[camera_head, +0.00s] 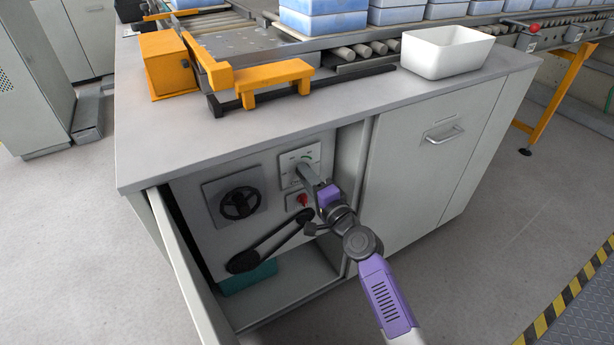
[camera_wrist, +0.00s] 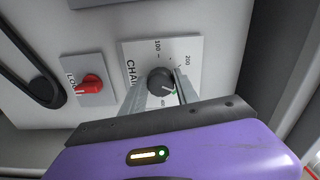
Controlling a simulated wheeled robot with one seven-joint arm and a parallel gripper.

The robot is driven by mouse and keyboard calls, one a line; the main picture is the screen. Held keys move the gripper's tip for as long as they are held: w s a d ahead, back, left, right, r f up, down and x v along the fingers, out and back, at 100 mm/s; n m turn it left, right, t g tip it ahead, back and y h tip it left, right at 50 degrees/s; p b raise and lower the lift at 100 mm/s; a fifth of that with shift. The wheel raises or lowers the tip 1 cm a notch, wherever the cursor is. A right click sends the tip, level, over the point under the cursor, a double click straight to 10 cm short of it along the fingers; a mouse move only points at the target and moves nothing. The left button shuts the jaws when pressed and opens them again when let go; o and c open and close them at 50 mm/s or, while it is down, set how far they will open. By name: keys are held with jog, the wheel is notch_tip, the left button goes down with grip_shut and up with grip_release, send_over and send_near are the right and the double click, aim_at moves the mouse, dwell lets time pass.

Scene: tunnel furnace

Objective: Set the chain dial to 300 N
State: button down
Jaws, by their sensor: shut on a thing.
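The chain dial is a dark round knob (camera_wrist: 161,82) on a white plate (camera_wrist: 190,48) marked "CHAI…", 100 and 200. In the wrist view, the fingers of my gripper (camera_wrist: 159,90) sit on either side of the knob and are shut on it. A pale pointer mark on the knob faces the lower right of the picture, away from the 100 and 200 marks. Lower figures are hidden by my gripper. In the head view, the plate (camera_head: 299,157) is inside the open cabinet and my gripper (camera_head: 308,176) reaches it from the lower right, hiding the knob.
A red switch (camera_wrist: 90,84) on a grey plate sits left of the dial. A black handwheel (camera_head: 240,203) and a dark long lever (camera_head: 268,245) are on the same panel. The open cabinet door (camera_head: 180,265) stands at left. A white bin (camera_head: 447,52) is on the countertop.

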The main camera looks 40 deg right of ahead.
dwell(0.4)
jog(key=c, duration=0.9)
grip_release()
jog(key=shift+s, duration=0.15)
jog(key=v, duration=0.7)
jog(key=shift+s+a, duration=0.1)
jog(key=shift+s, duration=0.2)
